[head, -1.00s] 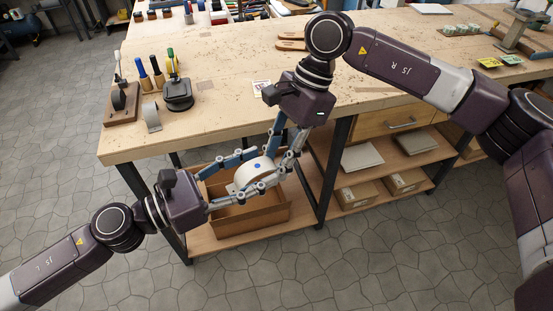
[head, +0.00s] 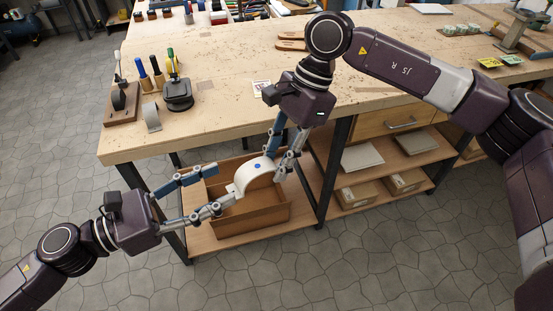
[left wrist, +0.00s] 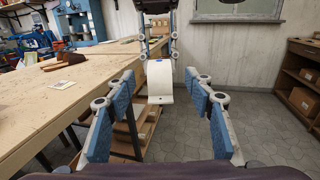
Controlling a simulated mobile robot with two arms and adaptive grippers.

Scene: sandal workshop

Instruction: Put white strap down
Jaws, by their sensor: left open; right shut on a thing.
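The white strap (head: 258,174) is a curved white band with a blue dot. It is held in the air in front of the workbench, above the open brown box in the head view. My right gripper (head: 277,162) is shut on its right end, pointing down from above. My left gripper (head: 219,190) is open and empty, to the left of the strap. In the left wrist view the strap (left wrist: 160,82) hangs ahead, beyond my left gripper's spread fingers, with my right gripper's fingers at its upper end.
The open brown box (head: 255,221) stands on the low shelf under the workbench (head: 240,110). A grey curved piece (head: 151,117), a black tape-like holder (head: 178,94) and upright tools stand at the bench's left end. The bench's middle front is mostly clear.

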